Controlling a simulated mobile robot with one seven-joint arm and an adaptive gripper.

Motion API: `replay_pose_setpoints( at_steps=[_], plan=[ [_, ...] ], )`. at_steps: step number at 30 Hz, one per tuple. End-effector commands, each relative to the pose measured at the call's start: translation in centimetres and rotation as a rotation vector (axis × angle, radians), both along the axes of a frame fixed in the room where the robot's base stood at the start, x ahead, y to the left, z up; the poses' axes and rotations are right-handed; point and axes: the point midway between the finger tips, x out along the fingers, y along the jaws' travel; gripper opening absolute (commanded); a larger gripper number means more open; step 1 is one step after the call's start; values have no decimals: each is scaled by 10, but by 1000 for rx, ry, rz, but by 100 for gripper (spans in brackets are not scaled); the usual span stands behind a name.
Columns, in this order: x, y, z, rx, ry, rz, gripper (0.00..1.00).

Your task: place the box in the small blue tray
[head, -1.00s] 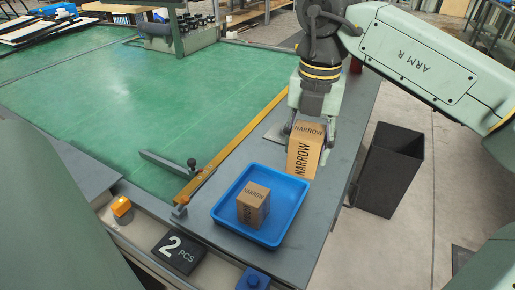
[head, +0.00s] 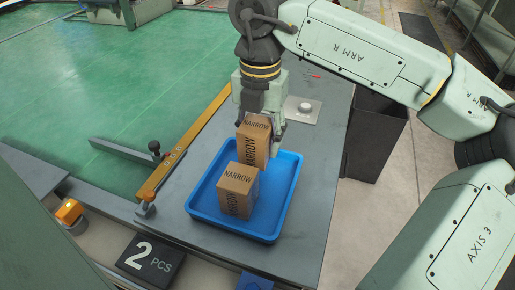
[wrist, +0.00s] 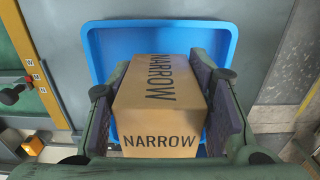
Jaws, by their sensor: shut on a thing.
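My gripper (head: 262,108) is shut on a brown cardboard box (head: 254,148) marked NARROW. In the wrist view the box (wrist: 160,100) sits between the two finger pads, with the blue tray (wrist: 222,38) behind it. In the head view the held box is upright over the far part of the small blue tray (head: 285,190). A second NARROW box (head: 236,190) stands in the tray, nearer the camera, and partly covers the held box's lower end. I cannot tell whether the held box touches the tray floor.
The tray stands on a grey bench top (head: 310,150). A yellow rail (head: 180,155) and a green mat (head: 90,90) lie to the left. A black bin (head: 375,140) stands on the floor to the right. A "2 PCS" sign (head: 150,257) is at the front.

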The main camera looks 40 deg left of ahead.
Motion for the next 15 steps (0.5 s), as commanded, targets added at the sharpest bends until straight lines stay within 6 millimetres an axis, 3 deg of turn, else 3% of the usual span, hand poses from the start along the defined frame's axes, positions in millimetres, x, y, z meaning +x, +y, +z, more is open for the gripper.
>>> replay_pose_setpoints(
  at_steps=[10,15],
  plan=[
    [0,0,-37,1,1,1,21],
    [0,0,-40,1,-1,0,21]
  ],
)
